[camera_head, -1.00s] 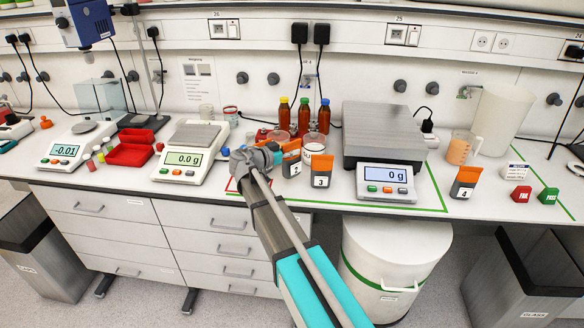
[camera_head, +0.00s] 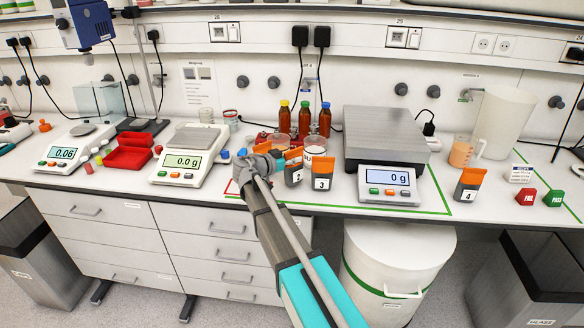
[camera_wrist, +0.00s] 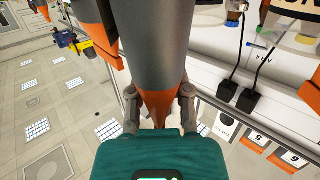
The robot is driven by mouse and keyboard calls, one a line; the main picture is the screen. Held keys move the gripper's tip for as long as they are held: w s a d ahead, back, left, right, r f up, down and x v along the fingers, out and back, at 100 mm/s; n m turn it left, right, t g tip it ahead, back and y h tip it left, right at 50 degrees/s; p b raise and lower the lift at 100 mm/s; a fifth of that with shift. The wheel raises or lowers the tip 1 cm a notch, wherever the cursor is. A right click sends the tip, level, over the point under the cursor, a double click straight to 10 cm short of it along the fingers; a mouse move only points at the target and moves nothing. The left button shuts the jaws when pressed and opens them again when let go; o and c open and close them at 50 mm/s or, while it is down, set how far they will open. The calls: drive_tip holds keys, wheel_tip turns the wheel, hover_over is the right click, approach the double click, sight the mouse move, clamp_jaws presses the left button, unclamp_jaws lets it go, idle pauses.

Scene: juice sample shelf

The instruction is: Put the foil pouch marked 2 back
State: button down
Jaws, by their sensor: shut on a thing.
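The foil pouch marked 2 (camera_head: 295,175), grey with an orange top, is upright at the bench front beside my gripper (camera_head: 272,160), left of the pouch marked 3 (camera_head: 321,174). Its mark is small, and its base looks at or just above the bench; I cannot tell which. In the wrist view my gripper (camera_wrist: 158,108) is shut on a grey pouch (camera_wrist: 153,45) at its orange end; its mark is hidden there. The pouch marked 4 (camera_head: 468,186) stands apart, right of the large scale.
A large scale (camera_head: 388,180) is close on the right, a smaller scale (camera_head: 185,165) on the left. Brown bottles (camera_head: 304,118) and jars stand behind the pouches. A beaker (camera_head: 461,151) and red and green blocks are farther right. Clear bench lies before pouch 4.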

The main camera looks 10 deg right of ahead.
drive_tip(key=shift+f+b, duration=0.65)
drive_tip(key=shift+f, duration=0.3)
drive_tip(key=shift+f, duration=0.1)
drive_tip(key=c, duration=0.6)
unclamp_jaws()
drive_tip(key=shift+o, duration=0.2)
drive_tip(key=shift+s+a+r, duration=0.1)
drive_tip(key=shift+r, duration=0.1)
drive_tip(key=p+v, duration=0.2)
drive_tip(key=v, duration=1)
